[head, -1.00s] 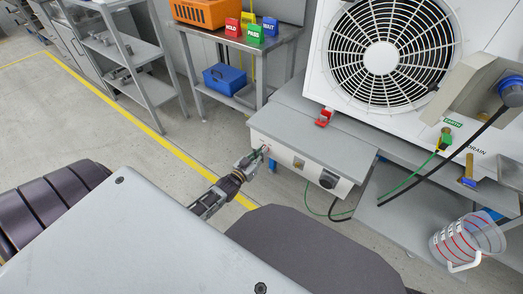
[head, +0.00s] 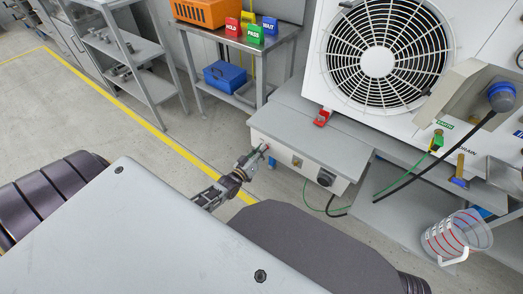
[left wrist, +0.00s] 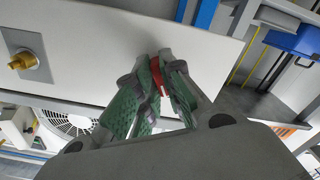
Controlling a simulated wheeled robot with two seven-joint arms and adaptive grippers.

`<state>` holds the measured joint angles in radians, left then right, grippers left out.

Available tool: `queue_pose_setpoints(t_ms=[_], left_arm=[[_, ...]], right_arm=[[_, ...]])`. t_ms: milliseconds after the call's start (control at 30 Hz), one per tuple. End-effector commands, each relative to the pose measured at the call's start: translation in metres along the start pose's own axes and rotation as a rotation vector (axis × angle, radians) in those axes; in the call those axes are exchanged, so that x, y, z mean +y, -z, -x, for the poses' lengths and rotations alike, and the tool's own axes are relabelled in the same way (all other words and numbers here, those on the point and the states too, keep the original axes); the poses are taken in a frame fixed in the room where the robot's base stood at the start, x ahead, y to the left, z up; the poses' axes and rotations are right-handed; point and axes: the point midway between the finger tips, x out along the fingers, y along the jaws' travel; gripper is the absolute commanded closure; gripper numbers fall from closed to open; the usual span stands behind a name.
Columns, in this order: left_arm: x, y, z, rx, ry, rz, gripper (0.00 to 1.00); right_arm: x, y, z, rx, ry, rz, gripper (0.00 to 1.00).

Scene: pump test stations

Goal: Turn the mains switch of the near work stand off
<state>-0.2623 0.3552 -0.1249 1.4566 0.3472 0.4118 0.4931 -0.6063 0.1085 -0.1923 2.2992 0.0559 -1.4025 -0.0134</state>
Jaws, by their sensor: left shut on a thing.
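The near work stand (head: 330,132) is a grey-topped bench with a white front panel (head: 286,158). A small red switch sits at the left end of this panel. In the left wrist view the red switch (left wrist: 158,75) shows between the green-padded fingertips, mostly hidden by them. My left gripper (head: 262,151) reaches the panel and is shut on the switch; it also shows in the left wrist view (left wrist: 160,80). Whether the switch is on or off cannot be told. My right gripper is in neither view.
A black knob (head: 325,177) is at the panel's right end. A brass fitting (left wrist: 20,61) shows in the left wrist view. A red clamp-like part (head: 322,117) lies on the stand top. A large fan unit (head: 377,62) stands behind; a measuring jug (head: 455,237) is at right.

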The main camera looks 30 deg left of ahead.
Motion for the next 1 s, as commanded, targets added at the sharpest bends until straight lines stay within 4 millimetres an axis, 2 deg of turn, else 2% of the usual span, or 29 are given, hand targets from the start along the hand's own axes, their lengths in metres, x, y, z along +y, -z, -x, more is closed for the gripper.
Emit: queue_pose_setpoints(t_ms=[533,567,700,933,1000], left_arm=[[-0.0003,-0.0009,0.0003,-0.001,0.001,0.037,1.00],[-0.0003,-0.0009,0.0003,-0.001,0.001,0.037,0.86],[-0.0002,-0.0007,0.0002,-0.001,0.001,0.036,0.69],[-0.0001,-0.0003,0.0001,0.000,0.000,0.035,0.69],[-0.0001,-0.0003,0.0001,0.000,0.000,0.034,0.69]], right_arm=[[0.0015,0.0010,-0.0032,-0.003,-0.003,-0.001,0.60],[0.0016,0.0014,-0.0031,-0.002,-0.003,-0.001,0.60],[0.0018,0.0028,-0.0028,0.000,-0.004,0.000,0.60],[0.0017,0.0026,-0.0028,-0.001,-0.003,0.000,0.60],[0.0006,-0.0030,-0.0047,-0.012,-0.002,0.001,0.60]])
